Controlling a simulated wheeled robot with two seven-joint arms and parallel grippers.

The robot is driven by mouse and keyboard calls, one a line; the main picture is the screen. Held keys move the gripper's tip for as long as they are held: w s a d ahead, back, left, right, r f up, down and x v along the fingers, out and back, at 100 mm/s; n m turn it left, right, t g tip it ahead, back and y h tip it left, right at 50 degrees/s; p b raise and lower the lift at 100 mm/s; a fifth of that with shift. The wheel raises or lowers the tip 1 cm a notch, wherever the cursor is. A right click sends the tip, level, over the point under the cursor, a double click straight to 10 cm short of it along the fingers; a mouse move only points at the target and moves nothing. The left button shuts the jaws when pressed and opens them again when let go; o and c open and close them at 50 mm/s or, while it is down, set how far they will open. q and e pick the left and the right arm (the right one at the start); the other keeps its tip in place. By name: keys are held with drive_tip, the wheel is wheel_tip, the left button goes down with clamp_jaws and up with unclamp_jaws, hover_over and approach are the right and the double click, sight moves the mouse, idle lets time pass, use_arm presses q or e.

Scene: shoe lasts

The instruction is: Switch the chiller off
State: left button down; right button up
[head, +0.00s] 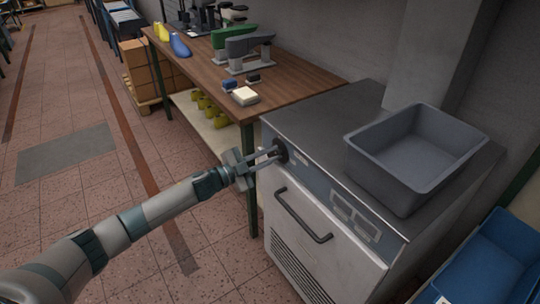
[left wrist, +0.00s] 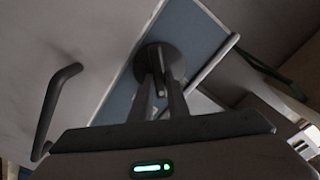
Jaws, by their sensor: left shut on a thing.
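The chiller (head: 330,240) is a light grey cabinet with a metal top, a dark door handle (head: 301,217) and a blue-grey control strip. A round dark knob (head: 281,150) sits at the left end of that strip. My left gripper (head: 274,154) reaches in from the left and its fingers are shut on the knob. In the left wrist view the knob (left wrist: 155,62) shows between and beyond the two fingers (left wrist: 160,95), with the door handle (left wrist: 55,108) to the left. The fingers hide part of the knob, and I cannot read its setting. My right gripper is not in view.
A grey bin (head: 415,150) stands on the chiller top. A wooden workbench (head: 290,85) behind holds shoe lasts (head: 180,45), a green tool (head: 240,42) and small blocks. A blue crate (head: 490,270) is at the lower right. The tiled floor at left is open.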

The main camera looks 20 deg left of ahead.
use_arm(q)
drive_tip(key=shift+f+m, duration=0.2)
drive_tip(key=shift+m, duration=0.7)
drive_tip(key=shift+d+m+b, duration=0.1)
drive_tip(key=shift+m+b, duration=0.2)
drive_tip(key=shift+m, duration=0.2)
drive_tip(key=m, duration=0.2)
drive_tip(key=m+b, duration=0.1)
drive_tip(key=m, duration=0.3)
drive_tip(key=shift+s+f+b, duration=0.15)
drive_tip(key=shift+f+b, duration=0.2)
drive_tip(key=shift+b, duration=0.05)
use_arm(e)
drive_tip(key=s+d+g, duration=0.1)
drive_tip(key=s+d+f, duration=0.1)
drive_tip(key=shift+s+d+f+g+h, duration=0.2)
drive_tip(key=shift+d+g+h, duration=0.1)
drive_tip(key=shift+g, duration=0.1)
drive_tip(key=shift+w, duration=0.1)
use_arm(q)
drive_tip(key=c, duration=1.7)
unclamp_jaws()
